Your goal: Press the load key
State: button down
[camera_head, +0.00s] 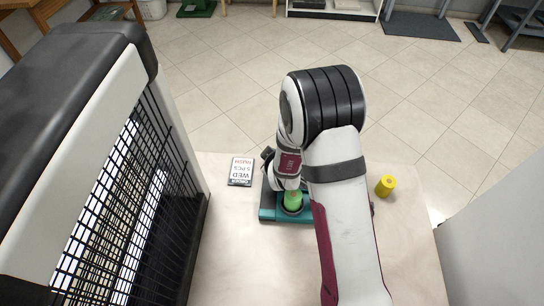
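A teal box (268,213) lies on the pale table, with a round green key (292,201) in a dark ring on its top. I take this green key for the load key, but no label on it can be read. My arm reaches over the box from the lower right. My gripper (268,158) is just behind and above the green key, mostly hidden by my own wrist. The fingers are too covered to show whether they are open or shut. I cannot tell whether they touch the key.
A card with printed text (241,171) lies left of the box. A yellow cylinder (385,186) stands to the right. The table (237,262) is bare in front of the box.

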jog(key=shift+f, duration=0.3)
dwell(0.4)
jog(key=shift+r, duration=0.8)
jog(key=shift+r, duration=0.1)
jog(key=shift+r, duration=2.45)
